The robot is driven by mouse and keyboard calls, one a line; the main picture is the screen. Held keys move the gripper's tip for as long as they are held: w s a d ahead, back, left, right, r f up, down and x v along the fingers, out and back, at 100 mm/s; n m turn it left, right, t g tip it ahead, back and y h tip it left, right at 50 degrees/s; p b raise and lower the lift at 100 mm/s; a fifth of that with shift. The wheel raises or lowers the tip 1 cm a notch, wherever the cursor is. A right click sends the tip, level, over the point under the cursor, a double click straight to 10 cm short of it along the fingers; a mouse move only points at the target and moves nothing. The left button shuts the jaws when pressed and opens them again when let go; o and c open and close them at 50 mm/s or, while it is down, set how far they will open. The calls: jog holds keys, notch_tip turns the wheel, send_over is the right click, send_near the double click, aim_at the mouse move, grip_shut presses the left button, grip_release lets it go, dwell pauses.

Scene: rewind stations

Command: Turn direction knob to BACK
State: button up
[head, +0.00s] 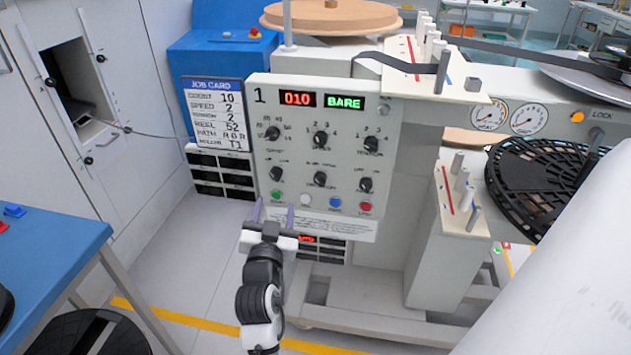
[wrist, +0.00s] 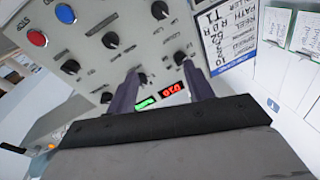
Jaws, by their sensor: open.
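The grey control panel (head: 345,160) faces me with two rows of three black knobs. The top row has a left knob (head: 272,134), a middle knob (head: 320,140) and a right knob (head: 371,144). The lower row has a left knob (head: 277,174), a middle knob (head: 320,179) and a right knob (head: 366,184). The small labels are too blurred to tell which is the direction knob. My gripper (head: 275,209) is open and empty, low in front of the panel's lower left. The wrist view shows the panel upside down beyond its spread fingers (wrist: 160,74).
Green (head: 276,194), white (head: 306,200), blue (head: 335,202) and red (head: 365,206) buttons sit below the knobs. Displays (head: 320,101) read 010 and BARE. A job card (head: 216,115) stands left. A post with pegs (head: 455,210) stands right. The floor at left is partly free.

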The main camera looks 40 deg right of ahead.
aim_at(319, 183)
jog(key=s+d+f+m+g+h, duration=0.1)
jog(key=s+d+f+m+g, duration=0.1)
jog(key=s+d+f+g, duration=0.3)
jog(key=w+d+p, duration=0.1)
jog(key=w+d, duration=0.2)
jog(key=w+d+r+t+p, duration=0.1)
jog(key=w+d, duration=0.2)
jog(key=d, duration=0.1)
jog(key=w+d+t+p, duration=0.1)
jog(key=w+d, duration=0.2)
jog(key=shift+w+d+r+p, duration=0.25)
jog(key=shift+d+r+p, duration=0.05)
jog(key=shift+d+p, duration=0.1)
jog(key=c, duration=1)
